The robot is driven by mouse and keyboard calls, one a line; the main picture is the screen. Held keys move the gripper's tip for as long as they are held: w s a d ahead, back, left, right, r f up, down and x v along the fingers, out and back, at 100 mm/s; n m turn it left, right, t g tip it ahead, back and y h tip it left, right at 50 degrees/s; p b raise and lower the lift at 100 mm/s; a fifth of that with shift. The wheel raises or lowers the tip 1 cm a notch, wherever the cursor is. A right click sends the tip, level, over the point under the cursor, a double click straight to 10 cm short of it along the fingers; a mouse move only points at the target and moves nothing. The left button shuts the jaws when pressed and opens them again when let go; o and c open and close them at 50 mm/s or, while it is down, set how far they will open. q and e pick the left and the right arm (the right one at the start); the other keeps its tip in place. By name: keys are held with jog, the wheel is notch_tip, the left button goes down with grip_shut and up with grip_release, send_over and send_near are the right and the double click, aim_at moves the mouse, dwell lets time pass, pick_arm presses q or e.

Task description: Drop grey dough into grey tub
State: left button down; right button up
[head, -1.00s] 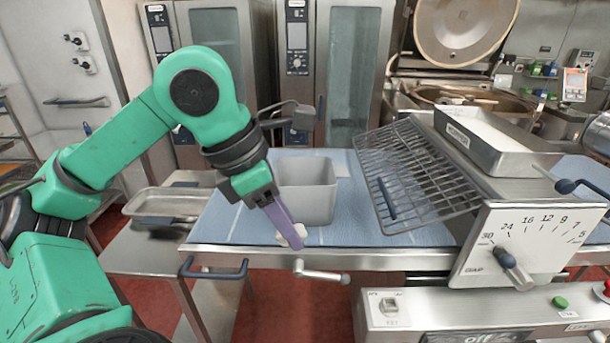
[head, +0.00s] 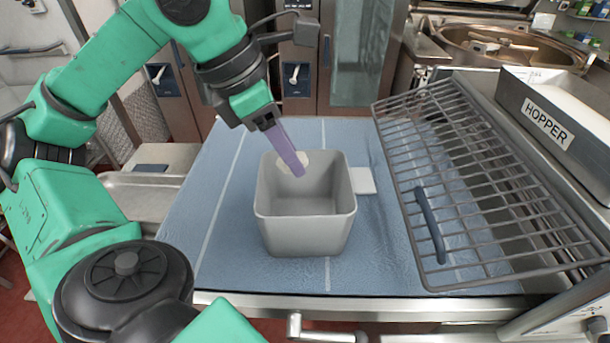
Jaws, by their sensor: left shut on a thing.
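The grey tub (head: 305,233) stands open and upright on the blue cloth-covered table. My left gripper (head: 298,168) has purple fingers and reaches down over the tub's back rim. It is shut on the dough (head: 288,160), a pale grey-white lump, partly hidden behind the fingers. The dough shows at the back of the tub's opening; I cannot tell whether it touches the wall. The visible tub floor is bare. My right gripper is not in view.
A wire rack (head: 480,170) with a dark handle slants beside the tub on the right, next to the hopper (head: 560,120). A small pale block (head: 363,181) lies right of the tub. A metal tray (head: 135,200) sits at the left. Blue cloth (head: 228,210) left of the tub is clear.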

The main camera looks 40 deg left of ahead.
pick_arm(q)
jog(key=f+b, duration=0.2)
jog(key=f, duration=0.1)
jog(key=shift+w+a+f, duration=0.1)
jog(key=shift+a+f, duration=0.1)
jog(key=shift+f, duration=0.1)
jog(key=shift+w+a+f, duration=0.35)
jog(key=shift+w+a, duration=0.05)
jog(key=shift+w, duration=0.15)
jog(key=c, duration=0.9)
grip_release()
jog(key=shift+s+d, duration=0.15)
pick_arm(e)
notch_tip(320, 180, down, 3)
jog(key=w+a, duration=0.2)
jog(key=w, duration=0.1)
pick_arm(q)
jog(key=o, duration=0.5)
jog(key=shift+s+d+r, duration=0.15)
jog(key=p+v, duration=0.6)
jog(key=v, duration=0.8)
jog(key=shift+a+r, duration=0.2)
jog(key=shift+r, duration=0.05)
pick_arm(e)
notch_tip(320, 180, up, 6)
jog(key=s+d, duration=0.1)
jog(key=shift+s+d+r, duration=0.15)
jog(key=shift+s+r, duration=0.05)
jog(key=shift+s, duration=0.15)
